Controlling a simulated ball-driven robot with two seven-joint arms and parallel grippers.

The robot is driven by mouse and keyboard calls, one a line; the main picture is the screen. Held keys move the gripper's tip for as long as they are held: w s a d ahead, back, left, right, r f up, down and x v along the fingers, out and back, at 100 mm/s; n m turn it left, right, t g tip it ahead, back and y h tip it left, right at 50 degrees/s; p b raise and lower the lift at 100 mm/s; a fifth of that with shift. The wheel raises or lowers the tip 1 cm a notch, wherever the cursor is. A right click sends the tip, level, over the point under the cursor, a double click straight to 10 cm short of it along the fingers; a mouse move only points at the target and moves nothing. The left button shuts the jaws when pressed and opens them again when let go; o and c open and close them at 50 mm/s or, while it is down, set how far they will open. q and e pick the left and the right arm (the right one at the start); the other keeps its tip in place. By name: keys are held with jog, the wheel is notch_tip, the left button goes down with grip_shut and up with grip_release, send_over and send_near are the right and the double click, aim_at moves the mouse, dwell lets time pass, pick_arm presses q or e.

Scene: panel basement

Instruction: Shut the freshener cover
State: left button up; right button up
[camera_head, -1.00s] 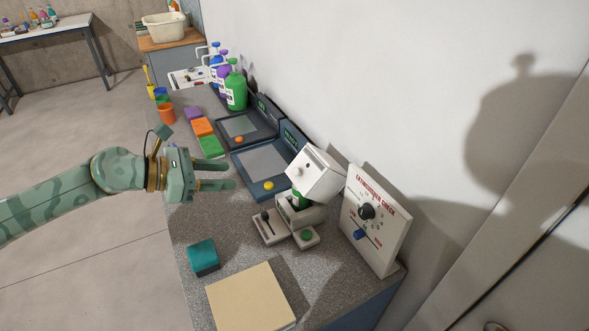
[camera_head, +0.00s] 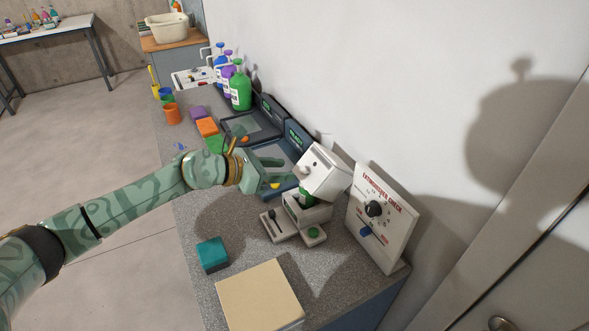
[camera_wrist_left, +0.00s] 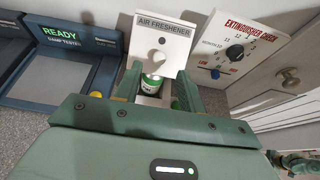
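The air freshener's white cover (camera_head: 328,172) is tilted up on its base (camera_head: 307,210), showing as open, with a green can below it. In the left wrist view the cover (camera_wrist_left: 176,27) carries the words AIR FRESHENER and a small knob, and the can (camera_wrist_left: 150,86) shows under it. My left gripper (camera_head: 287,169) is open and empty, its fingers pointing at the cover from the left. In the left wrist view the fingers (camera_wrist_left: 160,80) stand apart, with the can and base between them in the picture. I cannot tell if a fingertip touches the cover.
An extinguisher check panel (camera_head: 381,217) stands right of the freshener. Damp tester units (camera_head: 262,130) stand behind it along the wall. A teal block (camera_head: 212,254) and a tan box (camera_head: 259,297) lie toward the front.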

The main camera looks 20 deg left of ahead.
aim_at(301, 172)
pick_arm(q)
jog(key=x, duration=0.4)
jog(key=shift+w+d+f, duration=0.1)
jog(key=shift+w+d, duration=0.1)
jog(key=shift+w, duration=0.05)
pick_arm(e)
jog(key=shift+s+a+f, duration=0.15)
jog(key=shift+a+f, duration=0.2)
jog(key=shift+a, duration=0.1)
